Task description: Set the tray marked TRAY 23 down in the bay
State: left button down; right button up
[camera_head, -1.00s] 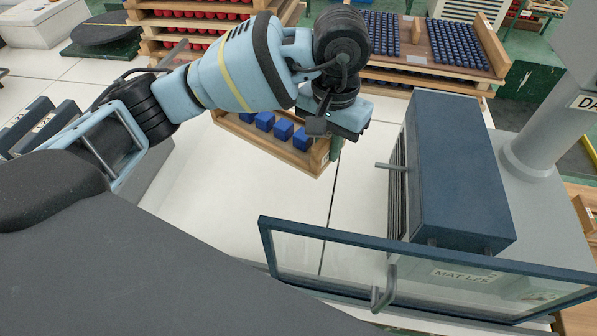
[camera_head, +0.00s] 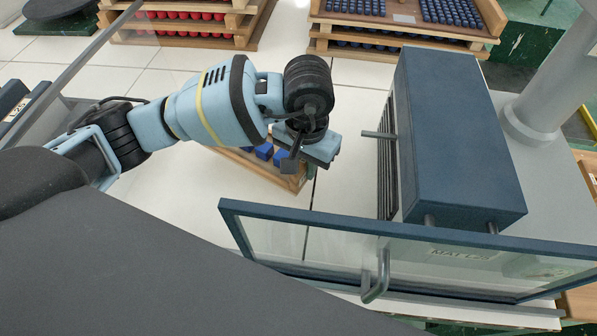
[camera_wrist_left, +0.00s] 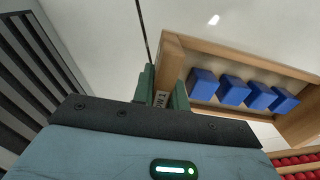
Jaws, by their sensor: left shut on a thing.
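A wooden tray (camera_head: 286,182) with several blue blocks hangs under my left gripper (camera_head: 311,163), mostly hidden by the arm in the head view. In the left wrist view, the green fingers of my left gripper (camera_wrist_left: 164,90) are shut on the end wall of the tray (camera_wrist_left: 240,56). A small label on that wall sits between the fingers and is only partly readable, so I cannot confirm its number. The blue blocks show in a row inside it. I cannot tell which place is the bay. My right gripper is not in view.
A dark blue machine box (camera_head: 455,140) stands right of the gripper, with a bar sticking out. A blue-framed glass door (camera_head: 400,245) with a handle stretches across the front. Stacked trays of red (camera_head: 185,16) and blue pieces (camera_head: 455,14) stand behind. Pale floor between is clear.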

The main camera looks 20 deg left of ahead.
aim_at(305, 180)
pick_arm(q)
jog(key=shift+f, duration=2.35)
jog(key=shift+f, duration=0.25)
jog(key=c, duration=1.4)
grip_release()
jog(key=shift+r, duration=0.15)
notch_tip(305, 180, up, 12)
jog(key=shift+r, duration=0.1)
